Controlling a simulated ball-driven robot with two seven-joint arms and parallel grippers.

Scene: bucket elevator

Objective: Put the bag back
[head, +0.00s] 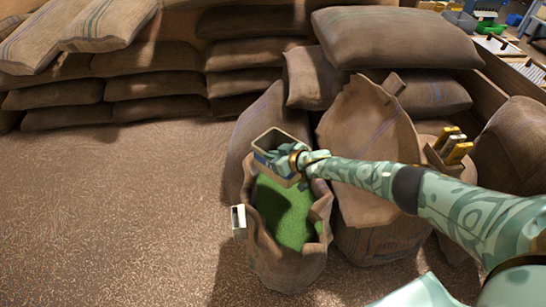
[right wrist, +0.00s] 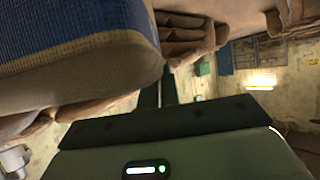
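An open burlap bag (head: 262,258) stands upright on the floor, its mouth folded out, with green grain-like filling (head: 285,212) inside. My right gripper (head: 287,167) is over the back of its mouth, at a small open box-like container (head: 268,139) with a tan rim and blue side. The gripper appears shut on its side; the fingertips are mostly hidden. In the right wrist view, a blue woven surface with a tan edge (right wrist: 75,55) fills the upper left, close beside my dark fingers (right wrist: 158,90). My left gripper is not in view.
A larger open sack (head: 375,150) stands close at the right, partly behind my right arm. Stacked full sacks (head: 150,85) line the back. A small pale box (head: 239,221) sits at the bag's left side. The floor (head: 110,210) at left is clear.

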